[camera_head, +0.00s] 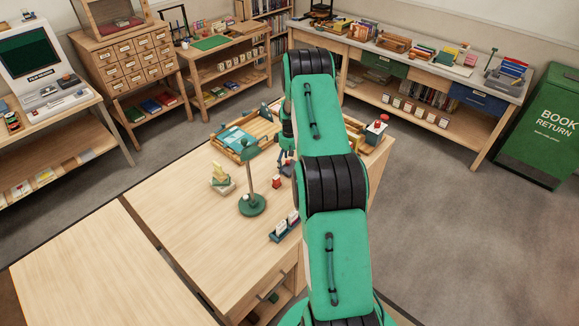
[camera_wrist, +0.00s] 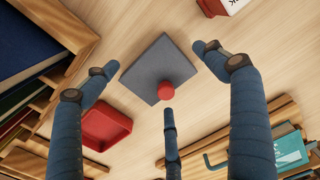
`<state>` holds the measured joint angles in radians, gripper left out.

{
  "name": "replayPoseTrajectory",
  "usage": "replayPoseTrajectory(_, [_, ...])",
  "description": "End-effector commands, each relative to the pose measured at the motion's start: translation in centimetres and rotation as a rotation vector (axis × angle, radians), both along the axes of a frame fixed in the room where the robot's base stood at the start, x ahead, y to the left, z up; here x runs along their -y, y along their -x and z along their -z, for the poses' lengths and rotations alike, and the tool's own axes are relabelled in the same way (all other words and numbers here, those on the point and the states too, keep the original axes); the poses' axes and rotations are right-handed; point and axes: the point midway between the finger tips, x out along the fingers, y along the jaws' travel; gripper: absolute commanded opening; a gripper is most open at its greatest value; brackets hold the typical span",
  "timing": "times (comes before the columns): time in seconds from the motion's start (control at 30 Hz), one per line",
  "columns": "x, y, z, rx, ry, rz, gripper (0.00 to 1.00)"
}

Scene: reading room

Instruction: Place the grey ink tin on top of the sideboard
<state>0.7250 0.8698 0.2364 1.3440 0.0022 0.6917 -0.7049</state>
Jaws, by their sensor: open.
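In the wrist view a flat, square, grey piece with a red knob (camera_wrist: 150,72) lies on the pale wooden desk top. It looks like the grey ink tin, though no label shows on it. My gripper (camera_wrist: 158,76) is open and empty, its blue fingers spread around the grey piece, apart from each other. In the head view my arm hides most of the gripper and the grey piece. A long low cabinet (camera_head: 455,78) with green and blue drawers stands along the back right wall and may be the sideboard.
A red tray (camera_wrist: 106,128), wooden racks with books and a white box (camera_wrist: 225,5) lie close around the gripper. A green lamp (camera_head: 251,204) and a wooden tray (camera_head: 225,127) stand on the desk. Floor is free at right.

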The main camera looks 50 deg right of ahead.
Motion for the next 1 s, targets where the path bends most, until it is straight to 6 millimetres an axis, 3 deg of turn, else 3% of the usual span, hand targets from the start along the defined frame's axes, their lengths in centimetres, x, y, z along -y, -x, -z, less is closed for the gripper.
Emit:
replayPoseTrajectory(0.5, [0.1, 0.0, -8.3, 0.002, 0.001, 0.000, 0.85])
replayPoseTrajectory(0.7, [0.0, 0.0, -9.8, 0.000, 0.000, 0.000, 0.85])
replayPoseTrajectory(1.0, [0.0, 0.0, -10.1, 0.000, 0.000, 0.000, 0.85])
